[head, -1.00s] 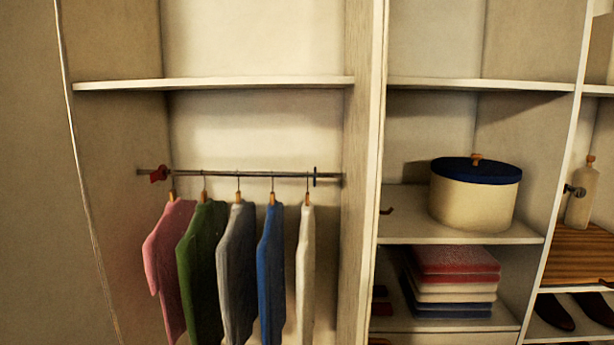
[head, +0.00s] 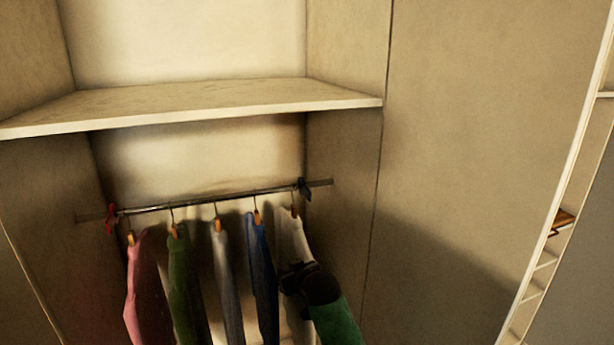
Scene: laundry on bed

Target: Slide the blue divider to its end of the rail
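The rail (head: 235,196) runs across the wardrobe bay below the shelf. The dark blue divider (head: 304,188) is on the rail near its right end, to the right of all the hangers. A short stretch of rail shows beyond it. The red divider (head: 111,219) is near the left end. My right gripper (head: 287,271) is black and comes in from below right on a green and black arm. It is below the blue divider, apart from it, in front of the white garment (head: 295,232). Its fingers are small and dark, so their opening is unclear. My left gripper is out of view.
Pink (head: 137,285), green (head: 178,275), grey (head: 224,275) and blue (head: 262,275) garments hang left of the white one. A shelf (head: 200,102) is above the rail. A tall side panel (head: 345,170) closes the bay at right.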

